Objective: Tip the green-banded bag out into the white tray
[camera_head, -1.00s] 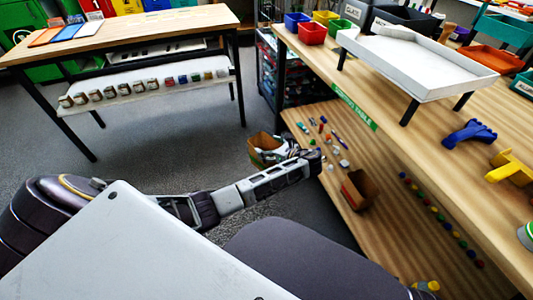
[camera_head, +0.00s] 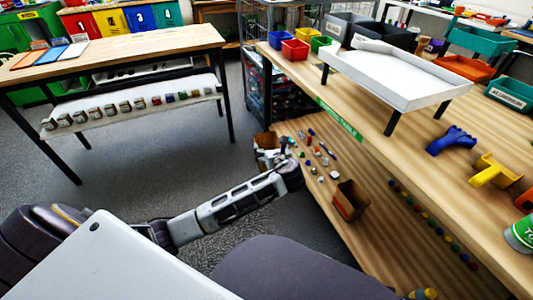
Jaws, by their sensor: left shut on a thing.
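The white tray (camera_head: 403,84) stands on short dark legs on the wooden table at the right, and a whitish object lies at its far left end. My left arm reaches from the lower left. My left gripper (camera_head: 271,157) is beside the lower shelf, well below and left of the tray. It is shut on a brown bag (camera_head: 264,139), which is partly hidden behind the gripper. The green band is not clear in this view, and I cannot see into the bag. My right gripper is not in view.
The table edge with a green label (camera_head: 340,117) lies between the bag and the tray. The lower shelf holds small loose items and a brown open box (camera_head: 350,200). A blue part (camera_head: 450,140) and a yellow part (camera_head: 490,170) lie in front of the tray.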

